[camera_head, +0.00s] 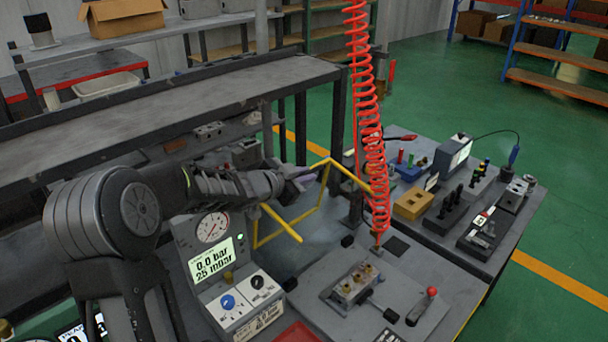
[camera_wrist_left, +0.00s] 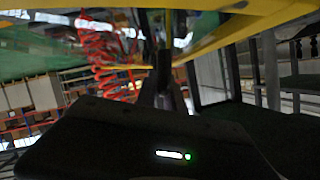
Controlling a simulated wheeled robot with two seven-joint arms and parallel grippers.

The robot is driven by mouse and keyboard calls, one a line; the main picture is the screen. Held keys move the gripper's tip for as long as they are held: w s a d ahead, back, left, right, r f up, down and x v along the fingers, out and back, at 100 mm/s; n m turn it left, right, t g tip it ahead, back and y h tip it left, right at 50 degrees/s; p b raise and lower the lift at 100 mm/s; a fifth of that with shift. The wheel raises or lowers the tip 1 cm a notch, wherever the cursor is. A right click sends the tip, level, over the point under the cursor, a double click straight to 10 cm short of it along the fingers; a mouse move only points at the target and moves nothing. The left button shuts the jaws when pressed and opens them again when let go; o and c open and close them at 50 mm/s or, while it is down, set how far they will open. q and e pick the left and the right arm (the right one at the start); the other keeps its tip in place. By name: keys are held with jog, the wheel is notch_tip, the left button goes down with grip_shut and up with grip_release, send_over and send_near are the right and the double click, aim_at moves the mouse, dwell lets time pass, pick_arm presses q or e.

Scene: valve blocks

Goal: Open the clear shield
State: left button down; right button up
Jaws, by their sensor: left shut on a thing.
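The clear shield has a yellow frame (camera_head: 345,172) and see-through panels that barely show in the head view. It stands raised and tilted over the back left of the bench, behind the valve block (camera_head: 354,287). My left gripper (camera_head: 304,181) reaches in from the left and is shut on the shield, at the upper part of its frame. Its fingers hide the exact grip spot. In the left wrist view, the yellow frame (camera_wrist_left: 225,35) crosses the top, close to the dark fingers (camera_wrist_left: 163,65). My right gripper is in neither view.
A test unit (camera_head: 225,275) with a gauge and display stands below my left arm. A red coiled hose (camera_head: 366,110) hangs close to the shield's right. A red-knobbed lever (camera_head: 424,304) stands right of the block. A side table (camera_head: 480,205) holds several tools and blocks.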

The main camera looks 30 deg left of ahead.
pick_arm(q)
jog(key=shift+a+f, duration=0.1)
jog(key=shift+f, duration=0.05)
jog(key=c, duration=1.7)
grip_release()
jog(key=shift+s, duration=0.1)
jog(key=v, duration=0.7)
jog(key=shift+s, duration=0.35)
